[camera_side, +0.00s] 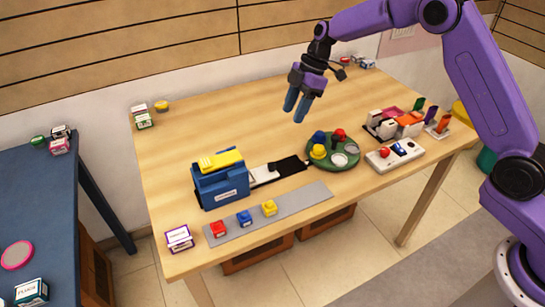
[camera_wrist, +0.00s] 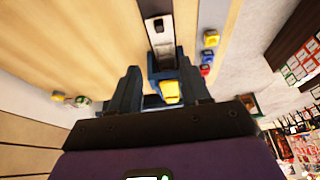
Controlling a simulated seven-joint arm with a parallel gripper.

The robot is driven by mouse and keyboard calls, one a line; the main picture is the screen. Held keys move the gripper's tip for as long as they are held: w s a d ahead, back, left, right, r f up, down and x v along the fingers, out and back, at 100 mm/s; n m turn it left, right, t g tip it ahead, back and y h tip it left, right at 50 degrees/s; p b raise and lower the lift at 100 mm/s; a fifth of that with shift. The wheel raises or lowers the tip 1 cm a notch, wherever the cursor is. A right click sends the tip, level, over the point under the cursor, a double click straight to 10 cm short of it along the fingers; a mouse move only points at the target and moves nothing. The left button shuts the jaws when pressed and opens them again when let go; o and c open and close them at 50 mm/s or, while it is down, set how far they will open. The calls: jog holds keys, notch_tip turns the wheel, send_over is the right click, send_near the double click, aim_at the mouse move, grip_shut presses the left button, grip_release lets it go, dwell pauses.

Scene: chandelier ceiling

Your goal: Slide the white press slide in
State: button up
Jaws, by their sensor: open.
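The blue press (camera_side: 220,188) with a yellow top (camera_side: 221,160) stands on the wooden table, left of centre. The white press slide (camera_side: 263,176) sticks out of its right side toward a black strip and carries a small dark knob (camera_side: 272,167). My gripper (camera_side: 297,106) is open and empty, high above the table, behind and to the right of the press. In the wrist view, the white slide (camera_wrist: 160,40) runs up from the blue press (camera_wrist: 164,68), which shows between my open fingers (camera_wrist: 158,72). The slide's end inside the press is hidden.
A grey strip (camera_side: 290,205) with red, blue and yellow blocks lies in front of the press. A green round tray (camera_side: 345,163) with coloured pieces stands right of the slide. A white button panel (camera_side: 408,158) is farther right.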

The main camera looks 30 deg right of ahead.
aim_at(271, 164)
jog(key=x, duration=1.7)
jog(key=shift+a+f, duration=0.1)
